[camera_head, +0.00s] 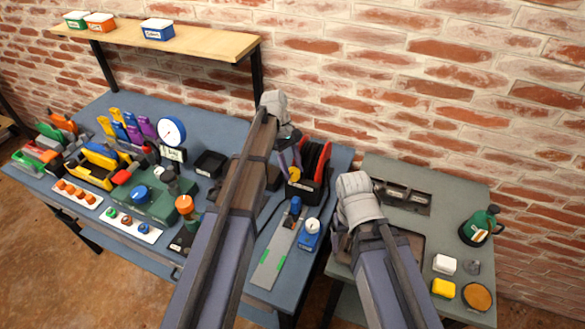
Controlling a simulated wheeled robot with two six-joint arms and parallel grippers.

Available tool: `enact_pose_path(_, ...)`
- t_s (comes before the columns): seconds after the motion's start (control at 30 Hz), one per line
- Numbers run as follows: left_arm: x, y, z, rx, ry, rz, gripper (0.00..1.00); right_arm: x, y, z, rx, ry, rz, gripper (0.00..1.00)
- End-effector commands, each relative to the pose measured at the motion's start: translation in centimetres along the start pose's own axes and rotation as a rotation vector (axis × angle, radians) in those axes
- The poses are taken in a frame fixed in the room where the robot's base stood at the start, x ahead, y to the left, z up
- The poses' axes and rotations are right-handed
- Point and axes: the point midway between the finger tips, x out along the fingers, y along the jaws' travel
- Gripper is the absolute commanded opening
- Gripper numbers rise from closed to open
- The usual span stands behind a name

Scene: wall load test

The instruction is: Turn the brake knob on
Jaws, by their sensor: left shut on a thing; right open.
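No knob in view has a readable brake label. A green box (150,207) at the left of the blue bench carries a blue knob (139,195). An orange knob (184,203) stands on a dark unit beside it. My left gripper (292,160) is beyond my forearm, beside a red and black reel unit (315,168). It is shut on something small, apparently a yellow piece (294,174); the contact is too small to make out. My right gripper (341,238) is low over the grey-green table, mostly hidden behind its wrist, and open.
A round gauge (172,131) stands at the back of the bench (222,118). A metal strip with green marks (275,252) and a blue unit with a white dial (311,233) lie nearer. My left forearm hides mid-bench.

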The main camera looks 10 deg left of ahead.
Motion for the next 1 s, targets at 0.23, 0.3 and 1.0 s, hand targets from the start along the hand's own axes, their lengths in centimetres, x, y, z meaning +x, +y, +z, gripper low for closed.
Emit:
enact_pose_path(0.23, 0.0, -0.01, 0.0, 0.0, 0.0, -0.001, 0.0, 0.0, 0.0, 0.0, 0.0, 0.0, 0.0, 0.82)
enact_pose_path(0.3, 0.0, 0.01, -0.01, 0.005, 0.0, -0.002, 0.0, 0.0, 0.0, 0.0, 0.0, 0.0, 0.0, 0.82)
enact_pose_path(1.0, 0.03, 0.4, 0.1, 0.45, 0.011, -0.188, 0.0, 0.0, 0.0, 0.0, 0.0, 0.0, 0.0, 0.82)
